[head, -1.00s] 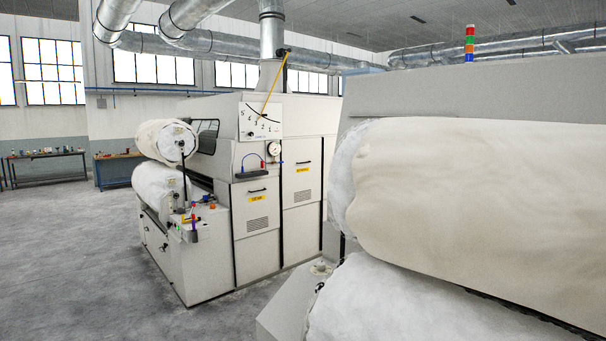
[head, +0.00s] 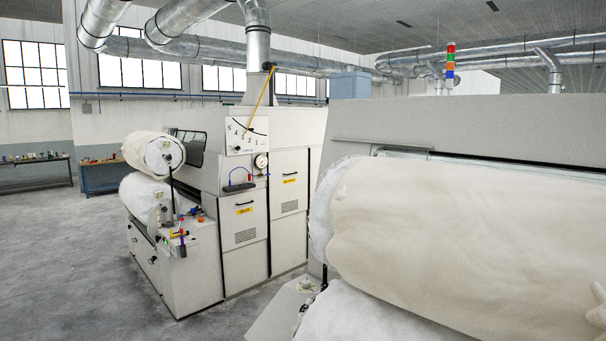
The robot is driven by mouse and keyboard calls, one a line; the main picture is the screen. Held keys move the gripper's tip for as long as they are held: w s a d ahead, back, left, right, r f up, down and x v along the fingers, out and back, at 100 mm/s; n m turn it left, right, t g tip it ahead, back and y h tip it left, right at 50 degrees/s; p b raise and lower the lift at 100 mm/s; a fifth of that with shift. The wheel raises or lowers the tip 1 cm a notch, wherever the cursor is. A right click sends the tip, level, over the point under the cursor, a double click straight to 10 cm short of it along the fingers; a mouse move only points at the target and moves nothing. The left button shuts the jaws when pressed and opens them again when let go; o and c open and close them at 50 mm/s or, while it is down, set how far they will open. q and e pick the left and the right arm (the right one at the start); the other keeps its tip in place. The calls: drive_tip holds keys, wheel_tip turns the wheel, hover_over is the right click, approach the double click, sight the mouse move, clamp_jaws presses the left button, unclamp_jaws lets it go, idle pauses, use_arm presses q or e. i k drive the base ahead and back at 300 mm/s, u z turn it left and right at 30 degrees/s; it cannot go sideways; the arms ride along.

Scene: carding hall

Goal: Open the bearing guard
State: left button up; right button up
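I cannot pick out a bearing guard for certain in the head view. A pale carding machine (head: 243,205) stands left of centre. Neither of my grippers is in view.
A second machine fills the right, with a large cream roll (head: 470,235) and a white roll (head: 375,318) below it. Smaller rolls (head: 150,152) sit at the far machine's left end. Benches (head: 103,176) stand along the back wall. Grey floor (head: 70,260) at left is clear.

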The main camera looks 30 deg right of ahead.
sight(288, 169)
drive_tip(key=z, duration=0.05)
drive_tip(key=i, duration=5.7)
drive_tip(key=z, duration=2.45)
drive_tip(key=i, duration=4.45)
drive_tip(key=u, duration=0.05)
